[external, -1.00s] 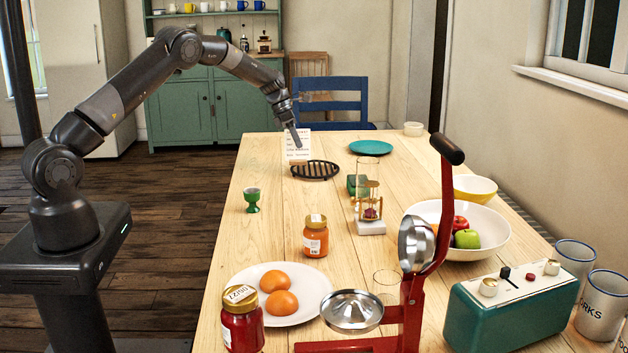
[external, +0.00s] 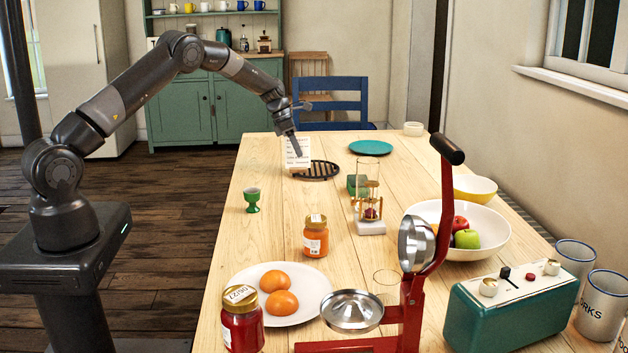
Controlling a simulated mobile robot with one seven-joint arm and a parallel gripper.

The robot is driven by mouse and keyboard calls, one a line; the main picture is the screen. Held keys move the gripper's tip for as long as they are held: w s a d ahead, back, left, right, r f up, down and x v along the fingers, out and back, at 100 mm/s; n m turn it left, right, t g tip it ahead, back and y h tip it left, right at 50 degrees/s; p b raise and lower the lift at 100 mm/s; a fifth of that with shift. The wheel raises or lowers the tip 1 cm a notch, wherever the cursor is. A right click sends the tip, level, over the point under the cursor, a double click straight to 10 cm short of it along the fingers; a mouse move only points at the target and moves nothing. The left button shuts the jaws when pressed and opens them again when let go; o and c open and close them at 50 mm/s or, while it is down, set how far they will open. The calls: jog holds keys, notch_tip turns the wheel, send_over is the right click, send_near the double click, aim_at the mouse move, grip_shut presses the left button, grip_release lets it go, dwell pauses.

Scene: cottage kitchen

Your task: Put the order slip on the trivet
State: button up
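The order slip (external: 291,157) is a white card with printed lines, upright with a light brown piece at its foot. It is at the left edge of the trivet (external: 325,170), a round black slatted rack on the wooden table. The foot overlaps the trivet's left part in this view; I cannot tell whether it touches it. My gripper (external: 296,146) points down at the slip, one dark finger in front of the card. The other finger is hidden behind it. The slip has moved with the gripper, so it appears shut on the slip.
A green block (external: 356,186) and an hourglass-like stand (external: 369,207) are right of the trivet. A green egg cup (external: 252,200) stands to the left, a teal plate (external: 370,147) behind. An orange jar (external: 316,236) is in front. The table (external: 275,215) between is clear.

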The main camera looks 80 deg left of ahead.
jog(key=shift+r, duration=0.1)
jog(key=v, duration=1.2)
jog(key=d+r+m, duration=0.5)
jog(key=d+r, duration=0.2)
jog(key=d, duration=0.2)
jog(key=d+r+m, duration=0.4)
jog(key=d+r, duration=0.2)
jog(key=d, duration=0.4)
jog(key=s+d+r+m, duration=0.3)
jog(key=d+m, duration=0.1)
jog(key=d, duration=0.3)
jog(key=s+d+r+m, duration=0.2)
jog(key=d+r+m, duration=0.15)
jog(key=d, duration=0.35)
jog(key=s+d+m+y, duration=0.1)
jog(key=s+d+m, duration=1.05)
jog(key=d, duration=0.25)
jog(key=s+d+f+m, duration=0.2)
jog(key=s+d+m, duration=0.1)
jog(key=s+m, duration=0.1)
jog(key=s+d+f+m+t+y, duration=0.1)
jog(key=s+d+f+m, duration=0.1)
jog(key=s, duration=0.5)
jog(key=shift+s+d+f+m, duration=0.3)
jog(key=shift+d+m, duration=0.25)
jog(key=shift+m, duration=0.65)
